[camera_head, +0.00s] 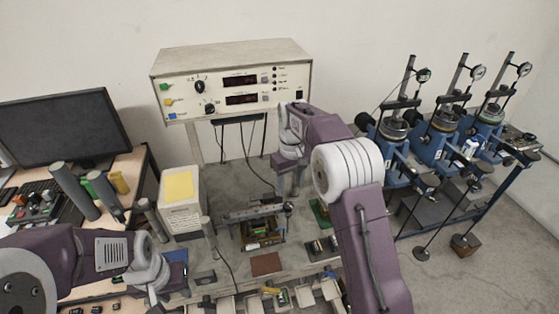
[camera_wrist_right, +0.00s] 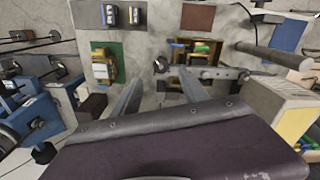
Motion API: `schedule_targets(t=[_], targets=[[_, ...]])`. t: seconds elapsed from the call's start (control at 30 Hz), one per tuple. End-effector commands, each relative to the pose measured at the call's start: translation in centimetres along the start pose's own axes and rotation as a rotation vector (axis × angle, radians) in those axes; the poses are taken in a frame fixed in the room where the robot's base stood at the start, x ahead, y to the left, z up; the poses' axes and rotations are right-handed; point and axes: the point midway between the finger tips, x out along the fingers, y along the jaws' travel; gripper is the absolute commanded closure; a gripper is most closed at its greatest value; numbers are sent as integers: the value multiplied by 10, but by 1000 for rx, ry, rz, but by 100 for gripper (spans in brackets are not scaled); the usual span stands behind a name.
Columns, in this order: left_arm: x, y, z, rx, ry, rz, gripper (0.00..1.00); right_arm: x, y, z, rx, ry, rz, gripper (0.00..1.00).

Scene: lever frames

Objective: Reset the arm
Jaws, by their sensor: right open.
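My right arm reaches up through the middle of the head view and bends down over the workbench. Its gripper (camera_head: 288,190) hangs above the bench, near a small wooden-framed device (camera_head: 262,232). In the right wrist view the two fingers (camera_wrist_right: 160,80) are spread apart with nothing between them. The device (camera_wrist_right: 200,52) is beyond them. My left arm lies low at the left of the head view. Its gripper (camera_head: 158,292) is near the bottom edge, and its fingers are not clear.
A control box (camera_head: 235,80) stands on legs behind the bench. Several blue lever frames (camera_head: 440,135) with dial gauges stand at right. Trays line the bench's front.

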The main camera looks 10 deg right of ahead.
Motion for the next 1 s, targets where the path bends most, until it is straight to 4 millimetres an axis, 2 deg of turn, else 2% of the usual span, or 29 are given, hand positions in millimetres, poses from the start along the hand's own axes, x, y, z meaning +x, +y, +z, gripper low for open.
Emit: schedule_targets(t=[0.13,0.23,0.37,0.47,0.63,0.7,0.8,0.9,1.0], targets=[[6,0,1,0,0,0,64,5,1,0,1,2,1,48],[27,0,3,0,0,0,64,-5,4,0,8,62,16,48],[55,-1,6,0,0,0,64,9,-6,49,21,34,6,48],[70,-1,7,0,0,0,64,32,-15,86,51,29,-1,48],[93,-2,10,0,0,0,64,92,-36,163,143,29,-10,48],[96,-2,10,0,0,0,64,116,-45,195,189,29,-13,48],[93,-2,10,0,0,0,64,139,-55,230,247,27,-14,48],[92,-2,10,0,0,0,64,156,-59,243,300,46,-11,48],[92,-2,10,0,0,0,64,154,-54,229,330,103,-4,48]])
